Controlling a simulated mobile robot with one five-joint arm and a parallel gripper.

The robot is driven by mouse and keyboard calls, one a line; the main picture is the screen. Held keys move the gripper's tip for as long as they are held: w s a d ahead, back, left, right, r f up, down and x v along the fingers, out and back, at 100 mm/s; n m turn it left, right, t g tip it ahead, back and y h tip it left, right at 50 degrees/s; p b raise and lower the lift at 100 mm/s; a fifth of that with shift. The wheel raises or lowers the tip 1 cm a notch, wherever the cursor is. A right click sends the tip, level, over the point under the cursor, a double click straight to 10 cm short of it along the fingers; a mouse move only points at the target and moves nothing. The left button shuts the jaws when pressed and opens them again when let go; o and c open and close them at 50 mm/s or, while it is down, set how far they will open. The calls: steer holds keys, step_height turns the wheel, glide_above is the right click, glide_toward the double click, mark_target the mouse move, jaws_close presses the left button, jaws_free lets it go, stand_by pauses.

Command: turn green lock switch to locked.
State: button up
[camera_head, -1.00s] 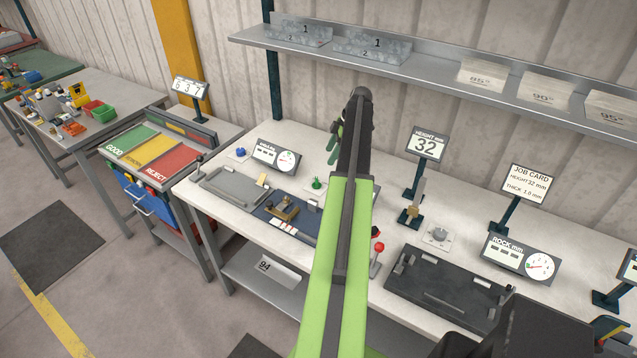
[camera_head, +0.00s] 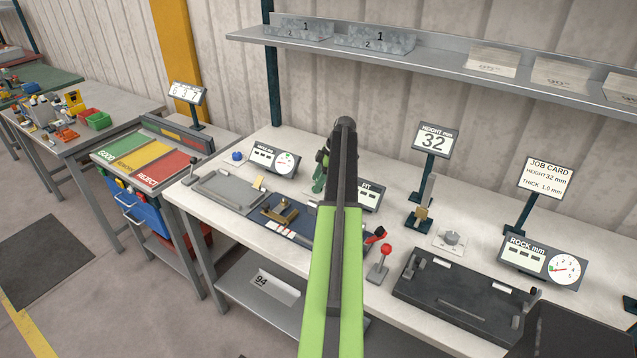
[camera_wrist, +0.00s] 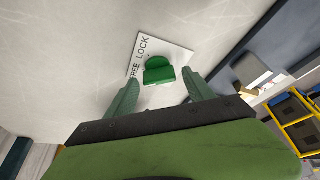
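The green lock switch (camera_wrist: 158,71) shows in the wrist view, a green knob on a white plate (camera_wrist: 176,52) lettered FREE and LOCK. Its handle lies roughly across the picture, and which word it points to I cannot tell. My gripper (camera_wrist: 160,98) is open, with one green finger on each side and the knob ahead between the fingertips, apart from them. In the head view my gripper (camera_head: 319,178) is low over the bench behind my arm, mostly seen by one finger. The switch is hidden there.
The white bench (camera_head: 235,225) carries a dark fixture (camera_head: 285,212) left of my arm. A red-knobbed lever (camera_head: 386,250) and a black tray (camera_head: 460,295) stand to the right. A height sign (camera_head: 436,140) stands behind, below a metal shelf (camera_head: 440,63).

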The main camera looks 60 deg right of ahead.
steer(key=c, duration=1.2)
steer(key=shift+d, duration=0.15)
steer(key=shift+m, duration=0.3)
steer(key=shift+s+a+m+h, duration=0.15)
steer(key=shift+m+h, duration=0.1)
steer(key=shift+m, duration=0.25)
steer(key=shift+w+a+m+h, duration=0.1)
steer(key=shift+m+h, duration=0.15)
steer(key=shift+m, duration=0.25)
steer(key=m, duration=0.2)
steer(key=m+h, duration=0.1)
steer(key=m, duration=0.1)
steer(key=shift+a+t+h, duration=0.1)
steer(key=shift+t+h, duration=0.2)
steer(key=shift+t, duration=0.1)
steer(key=m+h, duration=0.1)
steer(key=m, duration=0.3)
steer(key=shift+m+g+h, duration=0.5)
steer(key=shift+m+h, duration=0.2)
steer(key=shift+m, duration=0.9)
